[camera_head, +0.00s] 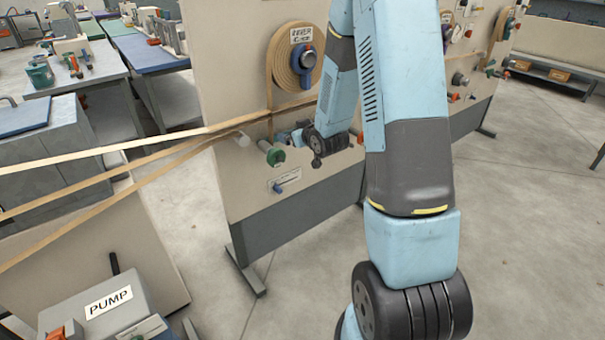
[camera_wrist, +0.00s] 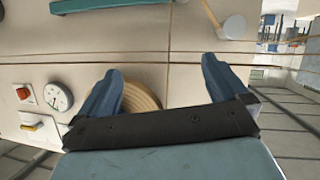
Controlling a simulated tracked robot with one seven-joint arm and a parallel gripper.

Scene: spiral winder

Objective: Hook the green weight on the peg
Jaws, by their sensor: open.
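A green round piece (camera_head: 271,153), which looks like the green weight, is at the lower left of the upright beige panel in the head view. I cannot tell whether it hangs or is fixed there. A pale peg (camera_head: 243,139) sticks out just to its upper left. My gripper (camera_head: 299,136) is to the right of the green piece, in front of the panel, apart from the peg. In the wrist view my gripper (camera_wrist: 160,66) shows its two blue fingers spread, with nothing between them. A pale cylinder (camera_wrist: 233,26), perhaps the peg, is at the upper right there.
A tan wound disc (camera_head: 296,60) with a dark knob sits higher on the panel (camera_head: 230,75). Tan bands (camera_head: 120,154) stretch left from the panel. A PUMP box (camera_head: 95,300) stands at lower left. A gauge (camera_wrist: 58,97) is left of my fingers.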

